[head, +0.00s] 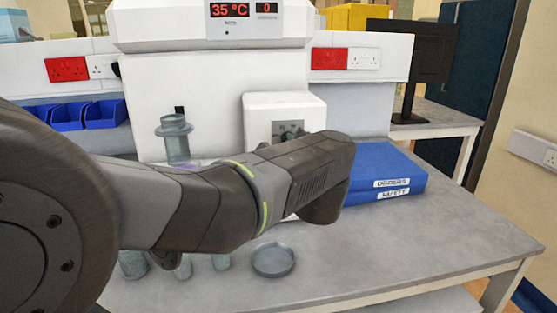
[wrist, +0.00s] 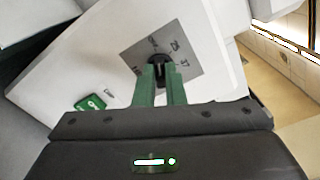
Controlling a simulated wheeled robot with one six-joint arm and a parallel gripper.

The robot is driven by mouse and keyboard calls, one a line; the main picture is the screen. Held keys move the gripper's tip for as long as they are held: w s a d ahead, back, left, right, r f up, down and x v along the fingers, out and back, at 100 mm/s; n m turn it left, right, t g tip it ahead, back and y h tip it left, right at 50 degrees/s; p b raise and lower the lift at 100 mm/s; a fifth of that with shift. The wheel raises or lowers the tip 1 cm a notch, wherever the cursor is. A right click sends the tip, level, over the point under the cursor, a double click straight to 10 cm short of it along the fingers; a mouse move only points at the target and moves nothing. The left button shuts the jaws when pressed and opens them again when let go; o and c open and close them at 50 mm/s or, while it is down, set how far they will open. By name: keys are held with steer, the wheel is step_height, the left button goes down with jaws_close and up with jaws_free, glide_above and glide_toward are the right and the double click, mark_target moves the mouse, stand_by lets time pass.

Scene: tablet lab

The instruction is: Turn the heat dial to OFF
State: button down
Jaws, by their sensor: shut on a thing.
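The heat dial (wrist: 160,70) is a black knob on a grey scale plate (wrist: 182,54) with small numbers, on the front of a white unit. My gripper (wrist: 161,84) has two green fingers shut on the dial in the wrist view. The fingers cover part of the knob and scale, so I cannot read its setting. In the head view the white unit (head: 262,103) stands at the back of the bench and the scale plate (head: 287,129) shows partly. My arm hides the gripper and dial there. A display (head: 229,10) above reads 35 °C, and another (head: 266,8) reads 0.
A green button (wrist: 91,103) is on the unit's front. Blue binders (head: 382,170) lie to the right. A glass vessel (head: 175,140) stands left of the unit. A shallow dish (head: 273,260) and small glass containers (head: 133,264) are in front. The bench's right front is clear.

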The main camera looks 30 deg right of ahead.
steer(key=shift+f+n+b, duration=0.15)
steer(key=shift+n+b, duration=0.95)
steer(key=shift+b, duration=0.2)
steer(key=c, duration=1.5)
jaws_free()
steer(key=shift+s, duration=0.1)
steer(key=v, duration=1.3)
steer(key=shift+s+b, duration=0.3)
steer(key=shift+b, duration=0.15)
steer(key=shift+a, duration=0.1)
